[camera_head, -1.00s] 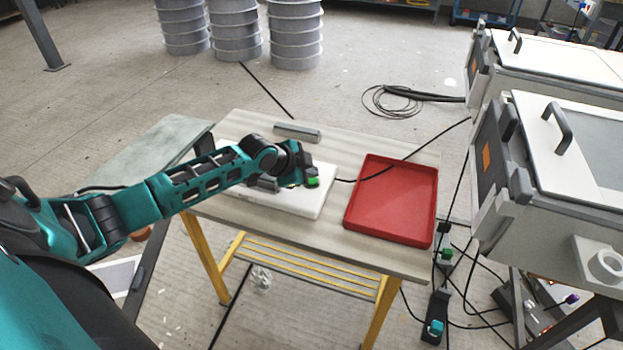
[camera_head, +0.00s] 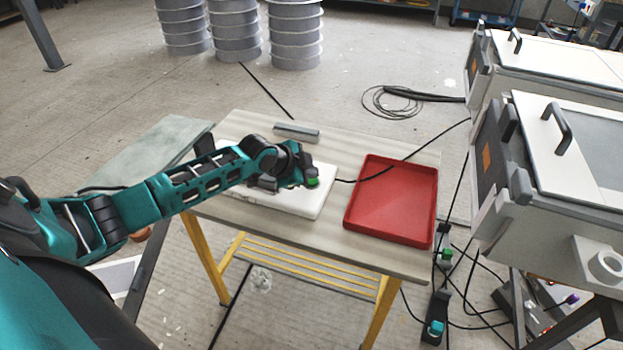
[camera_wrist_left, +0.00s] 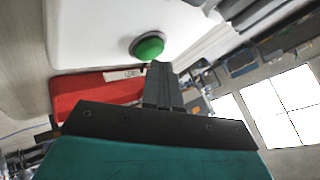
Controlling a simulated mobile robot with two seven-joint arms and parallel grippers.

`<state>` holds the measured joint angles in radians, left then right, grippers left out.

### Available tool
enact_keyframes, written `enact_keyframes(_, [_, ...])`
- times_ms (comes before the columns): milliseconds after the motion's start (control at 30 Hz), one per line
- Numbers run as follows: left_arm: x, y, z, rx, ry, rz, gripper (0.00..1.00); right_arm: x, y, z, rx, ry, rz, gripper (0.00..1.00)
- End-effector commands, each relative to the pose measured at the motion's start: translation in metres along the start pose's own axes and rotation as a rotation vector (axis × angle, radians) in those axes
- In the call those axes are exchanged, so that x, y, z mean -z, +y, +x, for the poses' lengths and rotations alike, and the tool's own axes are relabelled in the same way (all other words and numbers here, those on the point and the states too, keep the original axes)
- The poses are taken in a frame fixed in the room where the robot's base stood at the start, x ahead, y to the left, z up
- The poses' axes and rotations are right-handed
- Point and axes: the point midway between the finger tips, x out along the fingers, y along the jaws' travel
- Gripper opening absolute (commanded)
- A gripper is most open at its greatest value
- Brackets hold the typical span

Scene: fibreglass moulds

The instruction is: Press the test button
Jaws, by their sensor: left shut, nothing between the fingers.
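The green test button (camera_wrist_left: 149,46) sits in a dark ring on a white panel (camera_wrist_left: 90,25) in the left wrist view. In the head view the button (camera_head: 313,182) shows just beside my left gripper (camera_head: 307,181), and the white panel (camera_head: 315,207) lies on the table, partly hidden by my arm. In the left wrist view my left gripper (camera_wrist_left: 157,66) is shut and empty, with its fingertips close to the button's edge. I cannot tell whether they touch it. My right gripper is not in view.
A red tray (camera_head: 395,205) lies on the table (camera_head: 380,255) right of the panel. A grey bar (camera_head: 297,132) lies behind the panel. A black cable (camera_head: 408,155) crosses the tray. Large white machines (camera_head: 545,150) stand at the right.

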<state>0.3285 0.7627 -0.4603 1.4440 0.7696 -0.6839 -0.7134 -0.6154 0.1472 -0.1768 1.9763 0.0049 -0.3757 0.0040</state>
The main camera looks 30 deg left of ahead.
Motion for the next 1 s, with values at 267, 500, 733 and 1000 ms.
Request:
enact_keyframes(267, [0.0,0.0,0.0,0.0,0.0,0.0,0.0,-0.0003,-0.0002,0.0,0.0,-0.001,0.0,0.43])
enact_keyframes(500, [-0.0004,0.0003,0.0005,0.0,0.0,0.0,0.0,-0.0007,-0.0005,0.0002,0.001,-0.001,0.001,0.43])
enact_keyframes(733, [-0.0044,0.0041,0.0058,0.0,0.0,0.0,0.0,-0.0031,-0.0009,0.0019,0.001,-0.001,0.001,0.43])
enact_keyframes(1000, [-0.0052,0.005,0.0066,-0.001,-0.001,0.0,0.0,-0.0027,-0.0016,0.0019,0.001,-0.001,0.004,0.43])
